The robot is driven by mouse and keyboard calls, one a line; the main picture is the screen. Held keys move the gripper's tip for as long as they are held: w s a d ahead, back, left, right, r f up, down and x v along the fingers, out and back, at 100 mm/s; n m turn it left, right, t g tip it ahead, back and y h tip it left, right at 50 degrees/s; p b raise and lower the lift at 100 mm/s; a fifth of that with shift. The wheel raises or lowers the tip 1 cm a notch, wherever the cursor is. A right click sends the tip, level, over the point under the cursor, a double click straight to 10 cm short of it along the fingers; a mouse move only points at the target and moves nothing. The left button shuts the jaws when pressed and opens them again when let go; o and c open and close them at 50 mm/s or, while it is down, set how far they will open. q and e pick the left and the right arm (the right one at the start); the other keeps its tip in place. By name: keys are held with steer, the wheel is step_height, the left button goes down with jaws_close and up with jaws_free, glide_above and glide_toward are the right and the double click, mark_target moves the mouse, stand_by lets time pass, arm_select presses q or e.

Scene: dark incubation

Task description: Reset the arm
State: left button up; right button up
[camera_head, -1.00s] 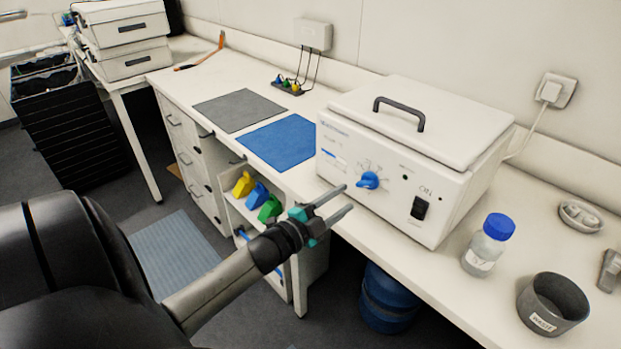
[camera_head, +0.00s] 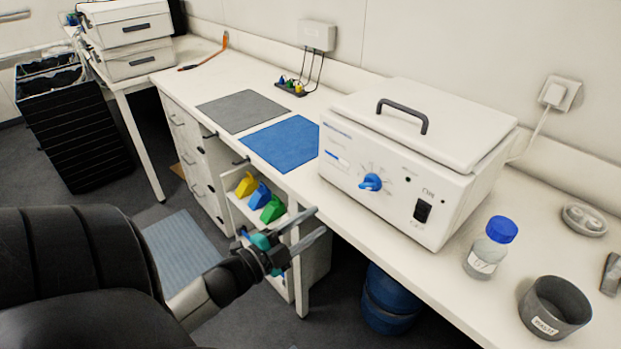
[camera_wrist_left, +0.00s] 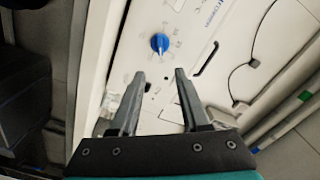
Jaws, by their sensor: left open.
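My left gripper (camera_head: 309,229) is open and empty in the head view. It is in front of the bench's front edge, below and to the left of the white incubator box (camera_head: 395,165). In the left wrist view my left gripper (camera_wrist_left: 155,90) shows two dark fingers spread apart with nothing between them. The incubator's blue knob (camera_wrist_left: 160,43) is beyond the fingertips and apart from them. The same blue knob (camera_head: 371,182) shows on the box's front in the head view. My right gripper is not in view.
A clear bottle with a blue cap (camera_head: 491,247) and a dark waste cup (camera_head: 554,307) stand right of the box. A blue mat (camera_head: 281,143) and a grey mat (camera_head: 242,111) lie on the bench. An open shelf below holds yellow, blue and green items (camera_head: 262,195). A blue drum (camera_head: 389,298) stands underneath.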

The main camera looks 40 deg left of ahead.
arm_select(q)
steer(key=shift+f, duration=0.1)
steer(key=s+d+f+n+g+y+b, duration=0.1)
steer(key=s+f+n+g, duration=0.25)
steer(key=f, duration=0.75)
steer(key=s+d+f+n+g+y+b, duration=0.15)
steer(key=s+f, duration=0.25)
steer(key=f, duration=0.7)
steer(key=s+d+f+n+g+b, duration=0.1)
steer(key=s+f+n+g, duration=0.25)
steer(key=f, duration=0.65)
steer(key=s+d+f+n+g+b, duration=0.1)
steer(key=s+d+f+g, duration=0.3)
steer(key=s+f, duration=0.4)
steer(key=s+d+f+n+g+b, duration=0.1)
steer(key=s+d+f+g, duration=0.3)
steer(key=s, duration=0.9)
steer(key=d+f+h, duration=0.1)
steer(key=d+f, duration=0.2)
steer(key=f, duration=0.1)
steer(key=shift+s+f, duration=0.25)
steer(key=shift+s, duration=0.1)
steer(key=shift+w+g, duration=0.1)
steer(key=shift+g, duration=0.15)
